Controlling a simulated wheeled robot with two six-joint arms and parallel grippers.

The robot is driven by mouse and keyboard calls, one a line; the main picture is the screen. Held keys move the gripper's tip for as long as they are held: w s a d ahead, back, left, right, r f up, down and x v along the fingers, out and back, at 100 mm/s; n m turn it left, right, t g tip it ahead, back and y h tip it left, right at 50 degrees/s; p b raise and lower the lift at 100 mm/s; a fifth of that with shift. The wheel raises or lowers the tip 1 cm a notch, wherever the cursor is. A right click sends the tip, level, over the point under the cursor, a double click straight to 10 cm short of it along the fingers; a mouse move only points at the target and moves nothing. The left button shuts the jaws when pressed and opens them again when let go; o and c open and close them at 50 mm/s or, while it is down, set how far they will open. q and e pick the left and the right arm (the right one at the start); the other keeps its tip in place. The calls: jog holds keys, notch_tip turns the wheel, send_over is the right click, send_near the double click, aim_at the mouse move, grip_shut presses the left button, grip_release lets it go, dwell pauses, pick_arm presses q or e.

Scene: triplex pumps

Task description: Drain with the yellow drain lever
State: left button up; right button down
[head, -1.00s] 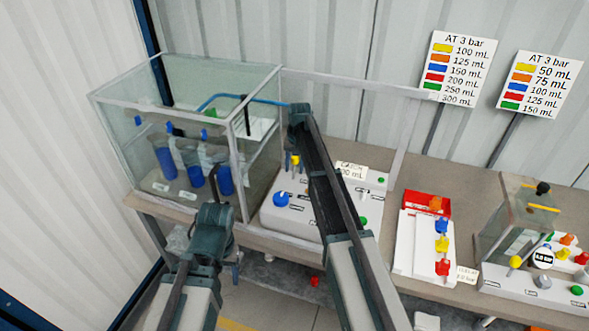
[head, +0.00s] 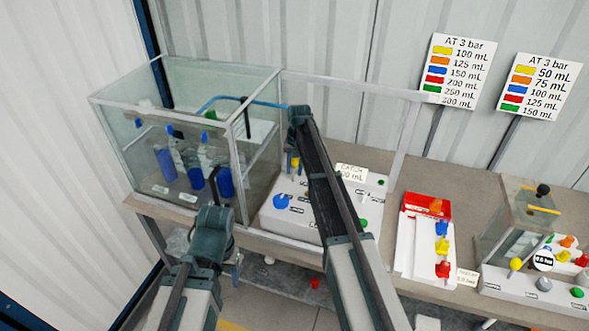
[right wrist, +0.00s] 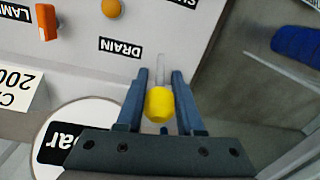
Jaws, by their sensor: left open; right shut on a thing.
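The yellow drain lever (right wrist: 159,104) has a round yellow knob on a clear stem beside the DRAIN label (right wrist: 121,47) in the right wrist view. My right gripper (right wrist: 160,80) is shut on it, one finger on each side of the knob. In the head view the lever's yellow end (head: 295,162) shows at the left of the white pump panel (head: 300,218), partly behind my right arm. My left gripper (head: 236,264) is low in front of the bench edge, mostly hidden behind its own arm, and apart from the panel.
A glass tank (head: 130,165) with blue-based bottles stands left of the panel. A blue knob (head: 281,201) sits on the panel. A red tray (head: 428,205) with coloured levers and another pump unit (head: 530,285) stand to the right. Two signs (head: 459,70) stand behind.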

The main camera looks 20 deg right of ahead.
aim_at(293, 177)
jog(key=shift+s, duration=0.1)
dwell(0.7)
jog(key=shift+s+a+t+h, duration=0.25)
jog(key=shift+s+t+h, duration=0.25)
jog(key=shift+t, duration=0.1)
jog(key=shift+s+a+t+h+b, duration=0.25)
jog(key=shift+s+t+h+b, duration=0.15)
jog(key=shift+t, duration=0.3)
jog(key=shift+s+a+f+t+h+b, duration=0.1)
jog(key=shift+s+a+t+h+b, duration=0.2)
jog(key=shift+t+h+b, duration=0.5)
jog(key=shift+s+a+t+h+b, duration=0.2)
jog(key=shift+t+h+b, duration=0.1)
jog(key=shift+t+b, duration=0.4)
jog(key=shift+s+a+t+h+b, duration=0.15)
jog(key=shift+t+h+b, duration=0.15)
jog(key=shift+t+b, duration=0.35)
jog(key=shift+d, duration=0.1)
jog(key=c, duration=0.8)
grip_release()
jog(key=shift+c, duration=0.2)
